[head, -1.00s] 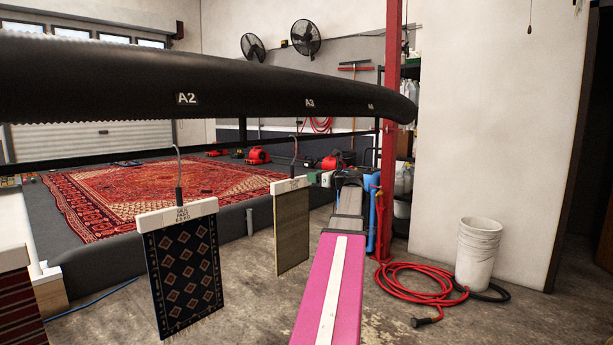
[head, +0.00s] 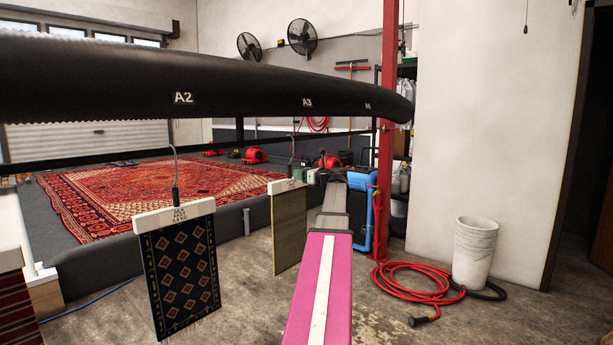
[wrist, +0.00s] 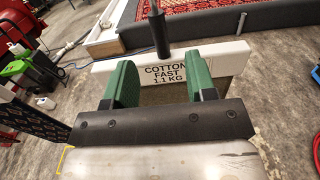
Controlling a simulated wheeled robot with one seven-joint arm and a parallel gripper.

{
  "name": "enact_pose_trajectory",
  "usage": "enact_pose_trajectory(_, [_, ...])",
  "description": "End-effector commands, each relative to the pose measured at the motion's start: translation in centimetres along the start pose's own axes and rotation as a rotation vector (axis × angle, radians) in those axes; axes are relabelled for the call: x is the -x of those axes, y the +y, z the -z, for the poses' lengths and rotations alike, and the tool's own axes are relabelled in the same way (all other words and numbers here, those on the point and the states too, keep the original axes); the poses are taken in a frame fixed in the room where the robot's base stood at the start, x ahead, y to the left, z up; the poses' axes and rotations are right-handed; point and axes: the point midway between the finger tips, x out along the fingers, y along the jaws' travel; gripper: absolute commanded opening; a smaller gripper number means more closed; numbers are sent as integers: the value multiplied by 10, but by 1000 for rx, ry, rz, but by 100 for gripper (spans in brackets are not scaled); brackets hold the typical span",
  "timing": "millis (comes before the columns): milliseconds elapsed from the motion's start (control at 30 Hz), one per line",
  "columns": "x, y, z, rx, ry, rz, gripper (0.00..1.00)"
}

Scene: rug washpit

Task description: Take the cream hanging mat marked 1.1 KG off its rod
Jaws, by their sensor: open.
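The cream mat (head: 289,232) hangs from a white header bar (head: 282,187) in the head view, to the left of my pink arm. The wrist view shows that bar close up, reading COTTON FAST 1.1 KG (wrist: 228,58). A black stem (wrist: 158,32) rises from the bar's middle. My gripper (wrist: 160,80) is open, its green-padded fingers spread left and right in front of the label. Nothing shows as held. I cannot tell whether the fingers touch the bar. Most of the mat is hidden by my gripper in the wrist view.
A blue patterned mat (head: 182,280) and a dark red striped mat (head: 17,310) hang further left. The black roll (head: 230,90) spans above. A red post (head: 388,140), red hose (head: 420,285) and white buckets (head: 477,255) stand right. Concrete floor is bare in front.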

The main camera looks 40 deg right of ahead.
Motion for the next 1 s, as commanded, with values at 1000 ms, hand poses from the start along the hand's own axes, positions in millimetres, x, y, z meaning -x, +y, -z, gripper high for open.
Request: enact_pose_trajectory(1000, [-68,-1,0,0,0,1,51])
